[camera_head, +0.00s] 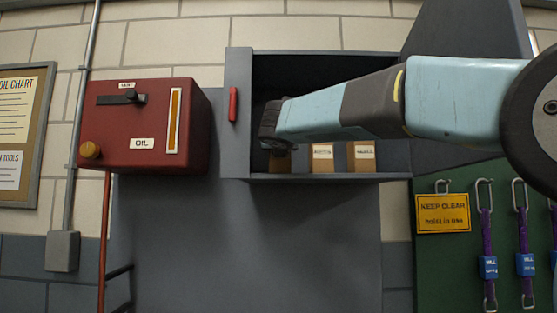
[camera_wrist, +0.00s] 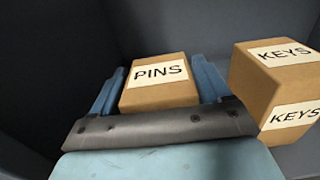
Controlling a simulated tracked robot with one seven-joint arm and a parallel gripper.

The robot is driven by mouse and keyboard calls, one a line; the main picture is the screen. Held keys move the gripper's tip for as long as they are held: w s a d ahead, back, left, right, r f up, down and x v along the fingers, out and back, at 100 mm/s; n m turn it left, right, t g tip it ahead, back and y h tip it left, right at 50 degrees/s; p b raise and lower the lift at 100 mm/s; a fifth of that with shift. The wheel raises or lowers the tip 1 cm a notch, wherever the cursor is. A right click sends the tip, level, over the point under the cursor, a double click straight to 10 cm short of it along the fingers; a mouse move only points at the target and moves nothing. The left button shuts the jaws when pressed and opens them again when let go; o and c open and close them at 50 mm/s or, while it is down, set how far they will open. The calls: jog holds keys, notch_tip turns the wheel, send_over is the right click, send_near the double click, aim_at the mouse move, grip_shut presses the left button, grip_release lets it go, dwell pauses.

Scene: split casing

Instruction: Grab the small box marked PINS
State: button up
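The small brown box marked PINS (camera_wrist: 160,92) lies between the two blue fingers of my gripper (camera_wrist: 158,88) in the wrist view. A narrow gap seems to show on each side of the box, so the fingers look open around it and apart from it. In the head view my gripper (camera_head: 270,124) reaches into the left part of the grey wall compartment (camera_head: 238,120). A box (camera_head: 280,164) shows just below it, mostly covered by my gripper, its label hidden; from its place it appears to be the PINS box.
A box marked KEYS (camera_wrist: 268,85) stands close to the right finger. The head view shows two boxes, middle (camera_head: 322,165) and right (camera_head: 363,163), with small labels. The compartment's left wall is near my gripper. A red oil tank (camera_head: 130,155) hangs to the left outside.

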jog(key=c, duration=0.9)
